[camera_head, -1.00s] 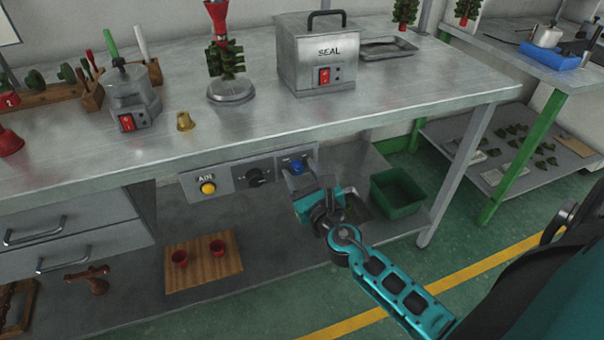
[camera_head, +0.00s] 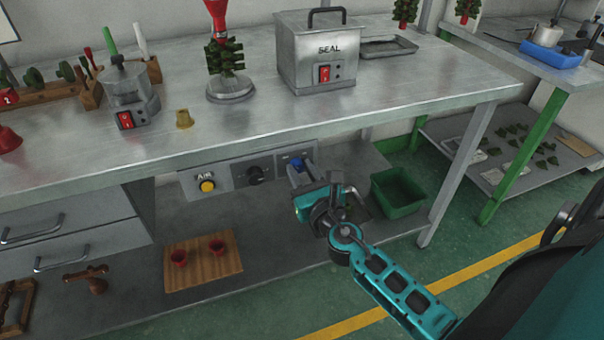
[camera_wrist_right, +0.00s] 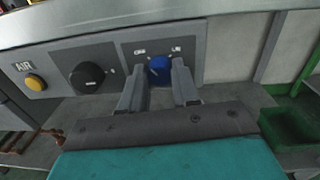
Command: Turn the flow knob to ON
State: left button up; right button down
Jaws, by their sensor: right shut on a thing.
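A blue knob (camera_head: 297,164) sits on the right plate of the control panel under the workbench edge. In the right wrist view the blue knob (camera_wrist_right: 160,68) lies between the two fingers of my right gripper (camera_wrist_right: 159,76). My right gripper (camera_head: 301,176) is shut on it, one finger at each side. In the head view the gripper hides the lower part of that plate. Small labels (camera_wrist_right: 140,51) above the knob are too small to read. My left gripper is not in view.
A black dial (camera_head: 256,174) and a yellow button (camera_head: 207,185) marked AIR are left of the knob. The bench top (camera_head: 300,125) overhangs the panel. A green bin (camera_head: 398,192) stands right of my gripper. A wooden board (camera_head: 203,262) with two red cups lies below.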

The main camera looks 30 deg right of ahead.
jog(key=m+b, duration=0.2)
jog(key=m, duration=0.2)
jog(key=shift+f, duration=0.15)
jog(key=m+b, duration=0.1)
jog(key=m, duration=0.4)
jog(key=shift+b, duration=0.4)
jog(key=m, duration=0.2)
jog(key=m+b, duration=0.1)
jog(key=m, duration=0.2)
jog(key=shift+t+h, duration=0.3)
jog(key=shift+h, duration=0.1)
jog(key=shift+m, duration=1.4)
jog(key=c, duration=0.8)
grip_release()
